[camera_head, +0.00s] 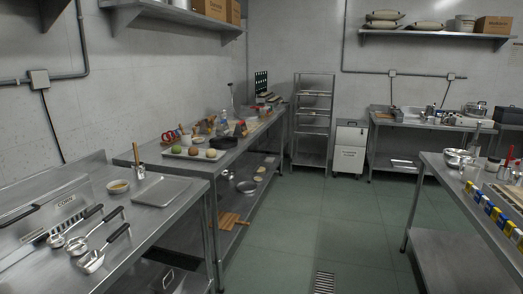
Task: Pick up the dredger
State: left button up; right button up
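I cannot pick out the dredger with certainty; the small metal containers in view are too small to tell apart. A few small metal containers (469,172) stand on the right table, near shiny bowls (455,157). A small container with upright handles (139,170) stands at the back of the near left counter. Neither of my grippers shows in this view.
The near left counter (110,205) holds ladles (88,238), a small bowl (118,186) and a flat tray (162,190). A long table (222,145) with food and tools runs behind it. Green floor (345,225) lies open between the left tables and the right table (433,180).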

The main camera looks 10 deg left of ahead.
aim_at(223, 112)
jog(key=i+z, duration=0.3)
jog(key=i, duration=4.25)
jog(key=i+u, duration=0.2)
jog(key=i, duration=0.4)
jog(key=i+l+u, duration=0.1)
jog(key=i+u, duration=0.15)
jog(key=i, duration=0.3)
jog(key=i+l+u, duration=0.2)
jog(key=i, duration=0.4)
